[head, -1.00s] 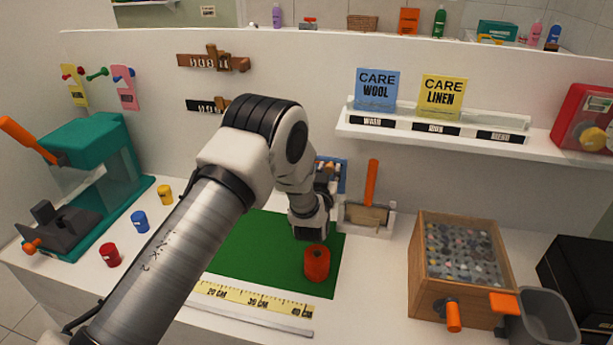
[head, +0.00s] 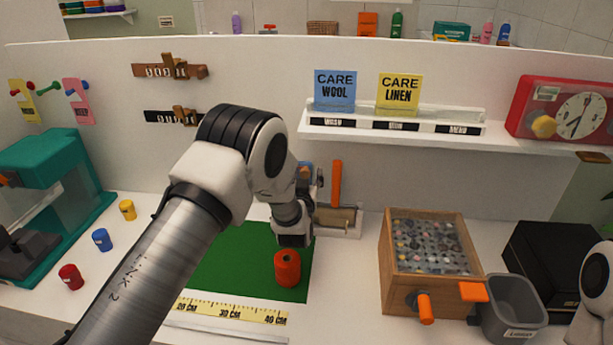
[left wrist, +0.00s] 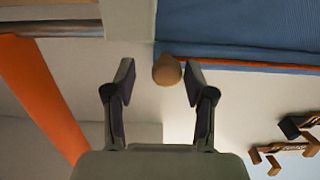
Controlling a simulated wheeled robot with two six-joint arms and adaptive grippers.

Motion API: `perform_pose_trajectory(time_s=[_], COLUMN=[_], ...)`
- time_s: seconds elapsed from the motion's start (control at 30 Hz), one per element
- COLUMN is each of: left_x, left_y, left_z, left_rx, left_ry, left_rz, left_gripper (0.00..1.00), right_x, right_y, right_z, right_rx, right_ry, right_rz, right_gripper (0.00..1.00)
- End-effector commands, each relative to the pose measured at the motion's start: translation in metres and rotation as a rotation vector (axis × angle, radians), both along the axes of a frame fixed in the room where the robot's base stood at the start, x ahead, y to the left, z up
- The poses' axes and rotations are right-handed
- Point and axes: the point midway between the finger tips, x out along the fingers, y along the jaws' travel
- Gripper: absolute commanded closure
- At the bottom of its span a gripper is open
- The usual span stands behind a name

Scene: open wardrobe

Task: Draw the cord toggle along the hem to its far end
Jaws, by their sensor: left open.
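In the left wrist view, a blue cloth (left wrist: 245,30) hangs with an orange cord (left wrist: 260,67) along its hem. A round brown toggle (left wrist: 167,70) shows at the hem's left end in that picture. My left gripper (left wrist: 160,72) is open, with one finger on each side of the toggle. The toggle appears between the fingertips, with a gap on each side; its depth relative to them is unclear. In the head view, my left arm mostly hides the cloth and gripper, and the toggle cannot be made out. My right gripper is out of view.
An orange spool (head: 287,268) stands on the green mat (head: 215,268) below my left wrist. An upright orange handle (head: 337,183) stands close by on the right. A wooden box (head: 388,262) and grey bin (head: 510,305) stand further right. A shelf (head: 345,131) juts from the panel.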

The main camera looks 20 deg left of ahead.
Motion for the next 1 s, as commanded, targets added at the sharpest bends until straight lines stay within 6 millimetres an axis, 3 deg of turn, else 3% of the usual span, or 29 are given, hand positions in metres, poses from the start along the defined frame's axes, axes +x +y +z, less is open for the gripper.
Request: perform_pose_trajectory(time_s=[0.17, 0.5, 0.63, 1.0], left_x=[0.001, 0.001, 0.001, 0.001], left_y=[0.0, -0.003, -0.003, -0.003], left_z=[0.02, 0.091, 0.1, 0.1], left_rx=[0.001, 0.001, 0.002, 0.002], left_ry=[-0.004, -0.002, 0.0, 0.0], left_rz=[0.0, -0.002, -0.002, -0.002], left_gripper=[0.46, 0.46, 0.46, 0.46], right_x=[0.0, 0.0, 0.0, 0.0], right_y=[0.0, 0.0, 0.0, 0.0], right_z=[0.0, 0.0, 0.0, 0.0], right_rx=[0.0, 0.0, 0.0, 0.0], right_ry=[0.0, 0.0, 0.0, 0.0], right_rz=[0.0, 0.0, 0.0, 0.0], right_gripper=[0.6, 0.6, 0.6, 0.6])
